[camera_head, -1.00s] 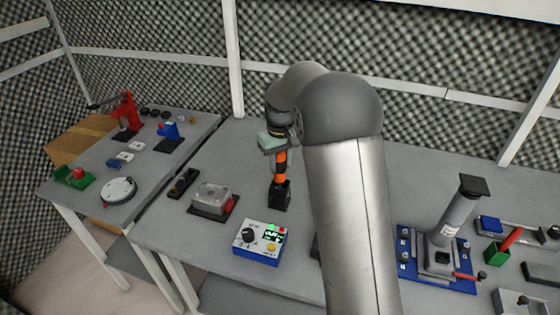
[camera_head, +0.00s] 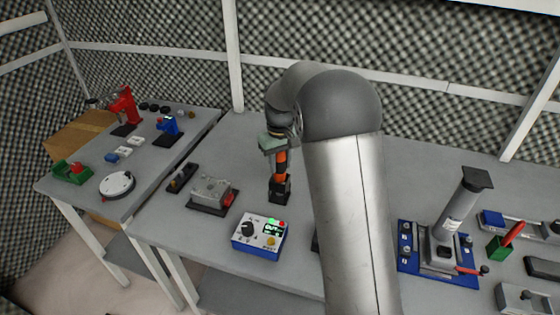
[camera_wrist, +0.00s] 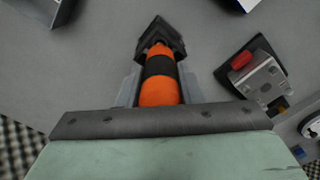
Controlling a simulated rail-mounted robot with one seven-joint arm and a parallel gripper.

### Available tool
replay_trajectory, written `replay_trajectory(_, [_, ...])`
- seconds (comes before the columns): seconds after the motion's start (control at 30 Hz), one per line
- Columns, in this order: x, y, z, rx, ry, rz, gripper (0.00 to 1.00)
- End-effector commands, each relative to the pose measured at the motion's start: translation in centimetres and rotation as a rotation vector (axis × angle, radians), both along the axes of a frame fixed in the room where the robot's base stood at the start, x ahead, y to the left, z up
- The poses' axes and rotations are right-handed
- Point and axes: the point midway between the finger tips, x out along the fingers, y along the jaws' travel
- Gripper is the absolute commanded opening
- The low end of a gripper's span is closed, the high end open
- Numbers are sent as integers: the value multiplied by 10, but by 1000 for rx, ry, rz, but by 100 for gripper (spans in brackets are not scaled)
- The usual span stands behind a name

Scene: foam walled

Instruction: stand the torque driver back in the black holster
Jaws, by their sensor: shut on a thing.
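The torque driver (camera_head: 281,160), with orange and black bands, is upright in my gripper (camera_head: 277,147) over the middle table. It also shows in the wrist view (camera_wrist: 158,90), between the two fingers of my gripper (camera_wrist: 158,88), which is shut on it. The black holster (camera_head: 280,190) stands on the table directly below. In the wrist view, the holster (camera_wrist: 161,37) lies in line with the driver's far end. The driver's lower end meets the holster's mouth and is hidden there; I cannot tell how deep it sits.
A grey metal box on a dark base (camera_head: 212,193) is left of the holster. A blue and white meter box (camera_head: 259,238) stands in front. A blue-based press (camera_head: 440,250) is farther right, past my arm. The table behind the holster is clear.

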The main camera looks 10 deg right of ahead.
Motion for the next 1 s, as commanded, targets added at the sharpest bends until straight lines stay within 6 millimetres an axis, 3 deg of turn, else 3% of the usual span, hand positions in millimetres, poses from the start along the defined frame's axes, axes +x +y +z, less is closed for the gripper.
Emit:
replay_trajectory(0.53, [0, 0, -14, 0, -2, 0, 7])
replay_trajectory(0.57, [0, 0, -13, 0, -2, 0, 41])
replay_trajectory(0.63, [0, 0, -12, 0, -2, 0, 58])
replay_trajectory(1.0, [0, 0, -8, 0, -1, 0, 58])
